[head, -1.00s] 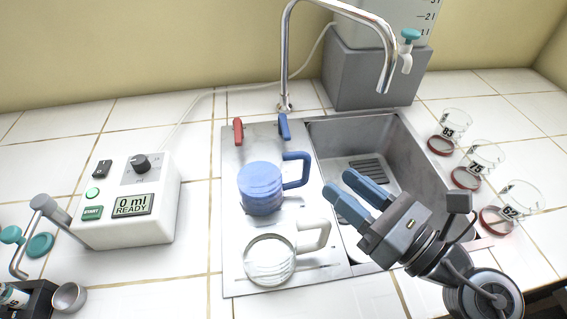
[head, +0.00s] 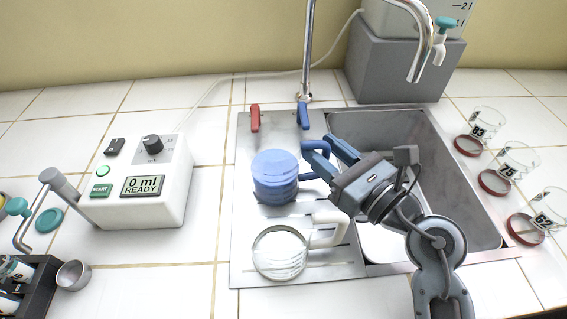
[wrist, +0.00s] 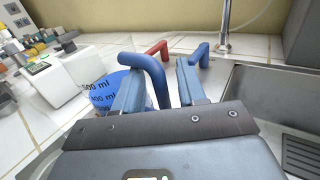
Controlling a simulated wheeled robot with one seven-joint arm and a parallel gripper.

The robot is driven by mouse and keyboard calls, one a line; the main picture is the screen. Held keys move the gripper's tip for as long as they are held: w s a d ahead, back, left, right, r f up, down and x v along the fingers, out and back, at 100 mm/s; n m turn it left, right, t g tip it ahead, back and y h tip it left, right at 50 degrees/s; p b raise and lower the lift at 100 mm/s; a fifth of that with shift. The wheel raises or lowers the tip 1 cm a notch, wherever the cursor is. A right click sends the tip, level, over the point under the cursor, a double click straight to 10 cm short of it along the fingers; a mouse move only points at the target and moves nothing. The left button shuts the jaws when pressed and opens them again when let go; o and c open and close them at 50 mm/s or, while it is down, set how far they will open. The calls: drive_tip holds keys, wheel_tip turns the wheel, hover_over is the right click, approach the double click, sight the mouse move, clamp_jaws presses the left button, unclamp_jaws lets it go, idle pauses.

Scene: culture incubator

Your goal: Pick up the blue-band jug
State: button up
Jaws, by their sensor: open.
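The blue-band jug (head: 274,178) stands upright on the sink's drainboard, its blue handle pointing right. In the wrist view its body (wrist: 103,92) shows volume marks, partly hidden behind the left finger. My gripper (head: 319,149) is open at the handle in the head view. In the wrist view the blue handle (wrist: 157,78) appears between the two fingers of my gripper (wrist: 158,70). I cannot tell whether either finger touches it. The fingers hide part of the handle in the head view.
A clear jug with a white handle (head: 280,252) stands just in front on the drainboard (head: 245,215). The sink basin (head: 440,150) and faucet (head: 308,60) are to the right and behind. A white dispenser (head: 150,185) stands left. Several beakers (head: 517,165) stand at right.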

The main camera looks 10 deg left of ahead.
drive_tip(key=shift+c, duration=0.3)
clamp_jaws()
idle(0.4)
